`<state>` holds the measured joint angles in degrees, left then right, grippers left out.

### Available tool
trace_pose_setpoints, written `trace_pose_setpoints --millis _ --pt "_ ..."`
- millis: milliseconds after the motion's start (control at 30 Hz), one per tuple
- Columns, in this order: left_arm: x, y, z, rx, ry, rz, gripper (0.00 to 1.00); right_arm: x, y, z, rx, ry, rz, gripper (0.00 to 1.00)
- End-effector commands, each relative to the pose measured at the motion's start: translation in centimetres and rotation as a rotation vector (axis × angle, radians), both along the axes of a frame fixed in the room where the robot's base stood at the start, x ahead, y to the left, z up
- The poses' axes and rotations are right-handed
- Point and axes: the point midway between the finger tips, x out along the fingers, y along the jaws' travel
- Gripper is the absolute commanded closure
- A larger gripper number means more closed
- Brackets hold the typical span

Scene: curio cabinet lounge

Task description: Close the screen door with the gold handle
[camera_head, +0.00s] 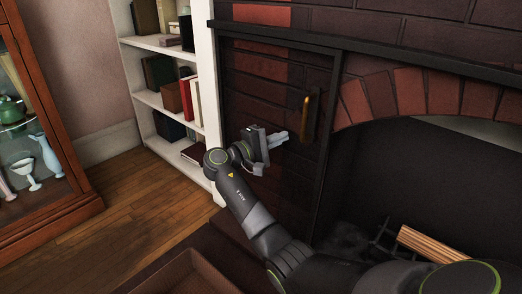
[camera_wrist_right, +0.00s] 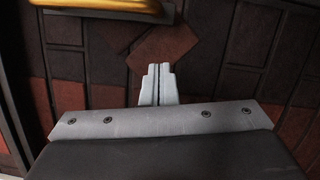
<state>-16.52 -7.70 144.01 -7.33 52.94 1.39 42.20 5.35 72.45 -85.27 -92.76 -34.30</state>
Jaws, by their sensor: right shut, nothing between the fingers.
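The screen door (camera_head: 326,140) has a thin dark frame and a see-through panel, with brick showing behind it. It stands across the left part of the fireplace front in the head view, and the opening to its right is uncovered. Its upright gold handle (camera_head: 305,117) is near the door's right edge. My right gripper (camera_head: 281,138) is shut and empty, just left of and slightly below the handle, apparently not touching it. The right wrist view shows the shut fingertips (camera_wrist_right: 159,72) before the brick pattern, with part of the gold handle (camera_wrist_right: 92,4) at the top left. My left gripper is not in view.
A white bookshelf (camera_head: 208,80) stands left of the fireplace. A glass-fronted wooden cabinet (camera_head: 75,185) is at far left. Logs (camera_head: 430,243) lie in the firebox at right. A brown tray-like box (camera_head: 190,275) is at the bottom. Wooden floor between is clear.

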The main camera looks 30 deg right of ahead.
Motion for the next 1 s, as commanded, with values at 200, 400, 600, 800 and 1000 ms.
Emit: trace_pose_setpoints --millis 200,400,600,800,1000 --pt "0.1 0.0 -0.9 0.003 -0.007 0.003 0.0 -1.8 -1.2 0.3 0.0 -0.002 0.0 1.0" --pt "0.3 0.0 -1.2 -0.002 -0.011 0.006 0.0 -3.2 -1.6 0.6 0.0 -0.001 0.0 1.0" --pt "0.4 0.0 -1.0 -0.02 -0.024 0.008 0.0 -3.7 -1.8 0.8 0.0 -0.001 0.0 1.0" --pt "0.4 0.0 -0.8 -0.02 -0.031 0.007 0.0 -3.7 -1.8 0.8 0.0 0.0 0.0 1.0" --pt "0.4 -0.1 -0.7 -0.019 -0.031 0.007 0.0 -3.7 -1.9 0.9 0.0 0.0 0.0 1.0"
